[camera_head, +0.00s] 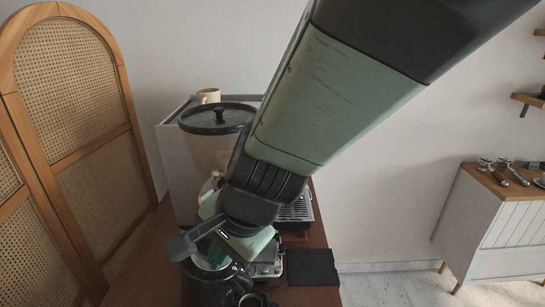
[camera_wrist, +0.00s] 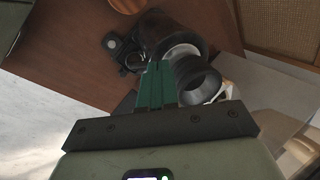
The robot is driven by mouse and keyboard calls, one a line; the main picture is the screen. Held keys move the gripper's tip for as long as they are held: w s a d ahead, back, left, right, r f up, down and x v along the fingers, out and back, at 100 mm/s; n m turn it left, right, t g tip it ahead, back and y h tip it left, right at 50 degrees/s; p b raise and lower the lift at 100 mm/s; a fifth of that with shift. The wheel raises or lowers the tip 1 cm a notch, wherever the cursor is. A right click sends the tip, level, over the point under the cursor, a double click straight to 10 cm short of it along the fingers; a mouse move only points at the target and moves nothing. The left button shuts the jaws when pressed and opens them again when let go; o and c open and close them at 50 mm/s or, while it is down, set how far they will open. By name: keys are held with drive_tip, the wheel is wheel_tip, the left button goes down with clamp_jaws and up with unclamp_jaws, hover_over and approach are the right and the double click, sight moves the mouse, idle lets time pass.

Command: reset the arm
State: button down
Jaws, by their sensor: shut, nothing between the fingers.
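My arm reaches down from the upper right in the head view and covers much of the cart. My gripper (camera_wrist: 157,68) shows in the wrist view with its green fingers together and nothing between them. In the head view the fingers (camera_head: 217,254) are small and partly hidden by my wrist. Below and beyond the fingertips in the wrist view is a black cylindrical machine part with a dark round cup-like opening (camera_wrist: 198,80). I cannot tell whether the fingers touch it.
A coffee grinder with a dark-lidded hopper (camera_head: 216,118) stands behind my wrist. A beige cup (camera_head: 208,96) sits on the coffee machine. A black mat (camera_head: 313,267) lies on the brown cart top. A white cabinet (camera_head: 495,225) with portafilters (camera_head: 513,171) stands right; floor between is clear.

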drive_tip(key=s+d+r+n+t+h, duration=0.1)
drive_tip(key=s+d+r+n+h, duration=0.1)
drive_tip(key=d+r, duration=0.4)
drive_tip(key=s+d+r+n+t+h, duration=0.2)
drive_tip(key=s+d+r+n, duration=0.2)
drive_tip(key=d, duration=0.9)
wheel_tip(320, 180, up, 3)
drive_tip(key=shift+s+r+n, duration=0.15)
drive_tip(key=shift+s+n, duration=0.05)
drive_tip(key=shift+n, duration=0.2)
